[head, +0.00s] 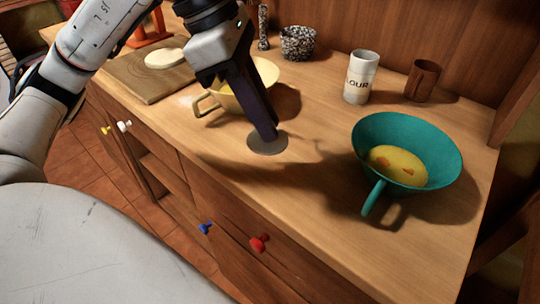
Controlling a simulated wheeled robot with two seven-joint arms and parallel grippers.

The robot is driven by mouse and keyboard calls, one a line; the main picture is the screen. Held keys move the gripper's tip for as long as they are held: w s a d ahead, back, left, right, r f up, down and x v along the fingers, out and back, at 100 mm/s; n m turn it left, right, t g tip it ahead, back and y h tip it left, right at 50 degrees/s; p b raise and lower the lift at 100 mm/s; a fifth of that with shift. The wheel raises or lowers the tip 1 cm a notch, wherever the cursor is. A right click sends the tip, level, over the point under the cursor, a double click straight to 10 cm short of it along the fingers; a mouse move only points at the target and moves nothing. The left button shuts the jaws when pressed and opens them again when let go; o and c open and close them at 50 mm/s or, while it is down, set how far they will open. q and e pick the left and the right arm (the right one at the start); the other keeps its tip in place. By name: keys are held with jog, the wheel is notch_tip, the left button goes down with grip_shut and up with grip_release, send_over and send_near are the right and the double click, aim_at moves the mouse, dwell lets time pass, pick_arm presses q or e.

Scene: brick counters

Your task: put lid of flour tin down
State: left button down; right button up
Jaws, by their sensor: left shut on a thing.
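The flour tin (361,78) is a white cylinder with dark lettering, standing upright towards the back of the counter. The lid (267,146) is a flat greyish disc at the tips of my left gripper (266,134). My left gripper points down and is shut on the lid. The lid is at or very close to the counter surface; I cannot tell whether it touches. My right gripper is not in view.
A teal bowl (440,146) with yellow contents stands at right. A yellow bowl (262,71) is behind my left gripper. A brown mug (421,80), speckled pot (298,43) and wooden board (150,82) stand around. Counter between lid and teal bowl is clear.

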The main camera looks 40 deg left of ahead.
aim_at(259, 140)
pick_arm(q)
notch_tip(259, 140, down, 4)
jog(key=shift+r, duration=0.25)
jog(key=shift+f+b, duration=0.65)
jog(key=shift+f, duration=1.1)
jog(key=shift+f, duration=0.25)
jog(key=c, duration=1.7)
grip_release()
jog(key=shift+r, duration=0.15)
